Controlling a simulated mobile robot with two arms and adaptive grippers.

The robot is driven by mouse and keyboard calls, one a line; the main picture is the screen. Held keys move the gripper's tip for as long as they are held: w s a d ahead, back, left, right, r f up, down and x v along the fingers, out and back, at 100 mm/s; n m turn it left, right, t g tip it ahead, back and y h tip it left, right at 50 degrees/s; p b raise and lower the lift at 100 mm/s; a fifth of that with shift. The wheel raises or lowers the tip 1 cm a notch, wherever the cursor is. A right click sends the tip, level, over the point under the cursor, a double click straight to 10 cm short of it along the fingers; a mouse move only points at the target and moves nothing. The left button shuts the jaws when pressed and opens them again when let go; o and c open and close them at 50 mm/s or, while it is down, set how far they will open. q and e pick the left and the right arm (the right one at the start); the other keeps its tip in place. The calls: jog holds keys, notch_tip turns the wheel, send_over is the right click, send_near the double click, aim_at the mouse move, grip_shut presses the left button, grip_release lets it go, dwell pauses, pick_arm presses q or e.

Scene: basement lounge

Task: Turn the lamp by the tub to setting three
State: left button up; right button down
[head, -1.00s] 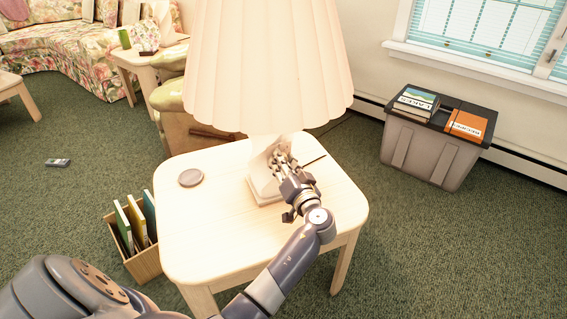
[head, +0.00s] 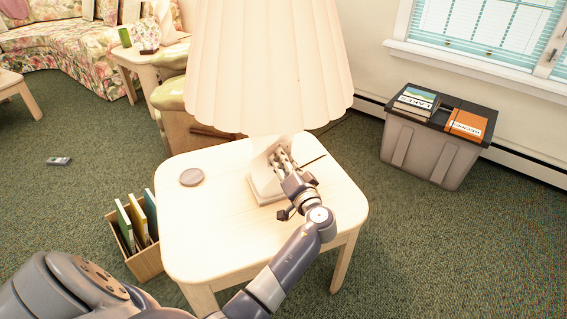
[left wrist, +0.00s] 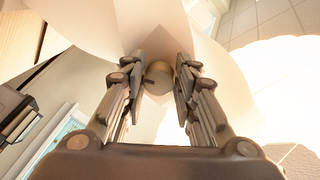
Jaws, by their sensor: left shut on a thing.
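The lamp (head: 268,65) has a large cream pleated shade and a pale base. It stands on a light wooden side table (head: 215,235), with the grey tub (head: 430,158) to its right. My left gripper (head: 281,158) is at the lamp's base, just below the shade. In the left wrist view, its two fingers (left wrist: 158,88) are on either side of a small round knob (left wrist: 158,72) and shut on it. The knob's setting marks cannot be read. The knob is hidden by the fingers in the head view. My right gripper is not in view.
A round coaster (head: 191,177) lies on the table, left of the lamp. A wooden book box (head: 147,263) stands on the floor beside the table. Books (head: 416,101) lie on the tub's dark lid. Carpet is clear between table and tub.

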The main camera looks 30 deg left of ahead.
pick_arm(q)
jog(key=o, duration=1.1)
jog(key=v, duration=1.2)
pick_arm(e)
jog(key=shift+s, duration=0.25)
pick_arm(q)
jog(key=shift+s+f, duration=0.1)
